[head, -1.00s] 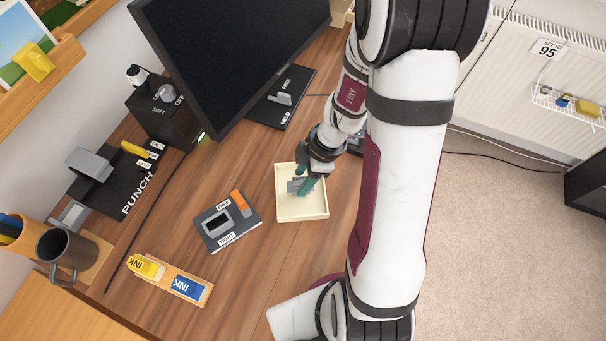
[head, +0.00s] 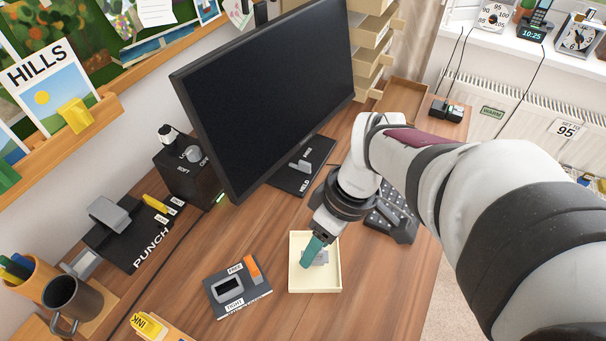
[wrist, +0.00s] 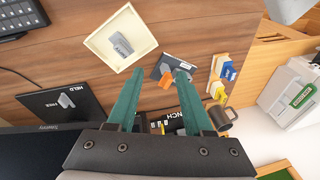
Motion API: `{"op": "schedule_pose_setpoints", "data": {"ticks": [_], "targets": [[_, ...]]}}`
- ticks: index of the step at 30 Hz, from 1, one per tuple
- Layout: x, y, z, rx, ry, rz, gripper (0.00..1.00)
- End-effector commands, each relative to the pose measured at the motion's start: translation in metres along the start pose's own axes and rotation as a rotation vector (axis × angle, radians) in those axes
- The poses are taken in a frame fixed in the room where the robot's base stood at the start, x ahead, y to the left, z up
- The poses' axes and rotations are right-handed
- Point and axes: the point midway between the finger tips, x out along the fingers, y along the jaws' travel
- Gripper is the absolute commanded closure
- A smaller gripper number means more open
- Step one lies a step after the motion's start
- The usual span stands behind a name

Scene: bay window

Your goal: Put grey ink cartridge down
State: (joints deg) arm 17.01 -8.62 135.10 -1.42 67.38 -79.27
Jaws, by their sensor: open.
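The grey ink cartridge (head: 321,257) lies in the shallow cream tray (head: 329,284) on the desk, partly behind my gripper's fingers in the head view. In the wrist view the grey ink cartridge (wrist: 121,44) lies alone inside the cream tray (wrist: 99,43), clear of my fingers. My gripper (head: 309,257) has green fingers and appears above the tray. In the wrist view my gripper (wrist: 158,75) is open, its fingers apart with nothing held between them.
A dark board with a grey lever and orange piece (head: 238,285) sits left of the tray. A yellow ink cartridge (head: 149,326) is at the lower left. The monitor (head: 265,90) stands behind, and a keyboard (head: 392,217) lies to the right, partly behind my arm.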

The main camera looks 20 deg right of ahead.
Motion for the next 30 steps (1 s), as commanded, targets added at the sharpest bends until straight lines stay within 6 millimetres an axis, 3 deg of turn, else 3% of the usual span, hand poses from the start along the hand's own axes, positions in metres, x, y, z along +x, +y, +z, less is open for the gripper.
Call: {"op": "schedule_pose_setpoints", "data": {"ticks": [1,3,6,9,12,17,24,26,30], "targets": [[-0.005,-0.024,0.005,0.177,-0.015,0.01,0.49],[-0.007,-0.052,0.018,0.464,-0.04,0.028,0.49],[-0.009,-0.078,0.036,0.795,-0.056,0.061,0.49],[-0.009,-0.09,0.048,0.997,-0.058,0.086,0.49],[-0.008,-0.094,0.052,1.077,-0.059,0.096,0.49],[-0.008,-0.093,0.052,1.084,-0.059,0.096,0.49],[-0.011,-0.093,0.046,1.053,-0.068,0.091,0.07],[-0.02,-0.094,0.026,0.946,-0.105,0.076,0.0],[-0.033,-0.114,-0.067,0.462,-0.255,-0.007,0.0]]}}
